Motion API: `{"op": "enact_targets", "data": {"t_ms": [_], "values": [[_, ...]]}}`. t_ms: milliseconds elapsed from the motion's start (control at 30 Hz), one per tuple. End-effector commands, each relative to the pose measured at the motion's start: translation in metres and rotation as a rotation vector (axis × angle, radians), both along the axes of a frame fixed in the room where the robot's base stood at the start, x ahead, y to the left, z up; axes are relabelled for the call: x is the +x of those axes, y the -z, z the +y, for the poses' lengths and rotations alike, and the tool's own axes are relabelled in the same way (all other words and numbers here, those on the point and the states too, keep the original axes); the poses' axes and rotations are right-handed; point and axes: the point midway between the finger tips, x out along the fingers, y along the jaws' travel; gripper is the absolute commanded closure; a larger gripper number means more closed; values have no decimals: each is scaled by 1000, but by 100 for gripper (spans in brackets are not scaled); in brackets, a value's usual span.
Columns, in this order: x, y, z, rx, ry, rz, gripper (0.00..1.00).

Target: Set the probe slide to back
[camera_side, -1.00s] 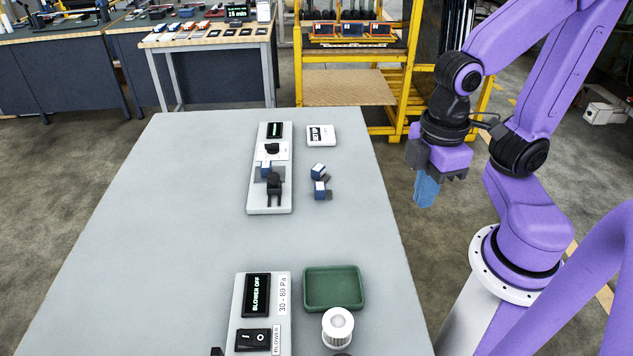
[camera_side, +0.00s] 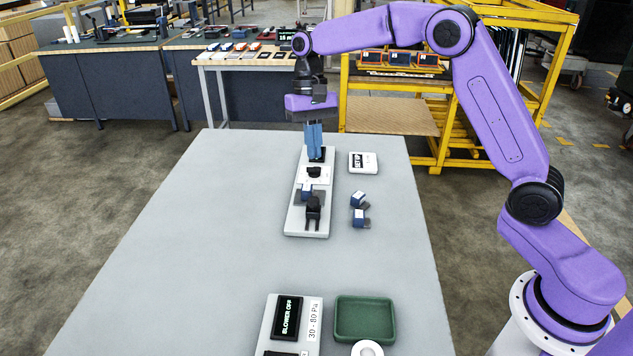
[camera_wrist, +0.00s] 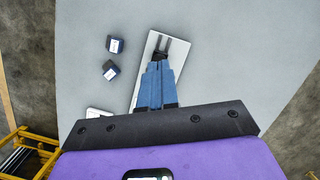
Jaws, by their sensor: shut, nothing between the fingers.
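A long pale panel (camera_side: 294,222) lies on the grey table, with its display at the far end mostly hidden behind my fingers. On it are a black knob-like part (camera_side: 314,172), a small blue block (camera_side: 306,189) and a black forked part (camera_side: 312,212) at the near end. I cannot tell which of these is the probe slide. My gripper (camera_side: 315,158) is shut and empty, its blue fingers pointing down over the panel's far end. I cannot tell whether it touches. In the wrist view the fingers (camera_wrist: 159,66) cover most of the panel; the forked part (camera_wrist: 162,44) shows beyond them.
Two small blue-and-white blocks (camera_side: 358,209) and a white labelled box (camera_side: 363,162) sit right of the panel. Nearer are a green tray (camera_side: 365,319), a blower panel (camera_side: 267,330) reading BLOWER OFF, and a white round part (camera_side: 367,349). The table's left side is clear.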

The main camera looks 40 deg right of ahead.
Motion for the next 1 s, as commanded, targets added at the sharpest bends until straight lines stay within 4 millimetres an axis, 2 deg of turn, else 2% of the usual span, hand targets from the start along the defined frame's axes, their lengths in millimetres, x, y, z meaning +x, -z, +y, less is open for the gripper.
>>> {"op": "enact_targets", "data": {"t_ms": [33,200,400,533,733,867,1000], "values": [[17,6,-10,0,69,19,100],[59,22,-46,7,274,72,100],[83,36,-80,14,432,115,100],[87,40,-89,16,472,126,100],[85,50,-88,17,478,130,100],[80,64,-84,17,478,131,100],[73,88,-77,17,477,131,100]]}}
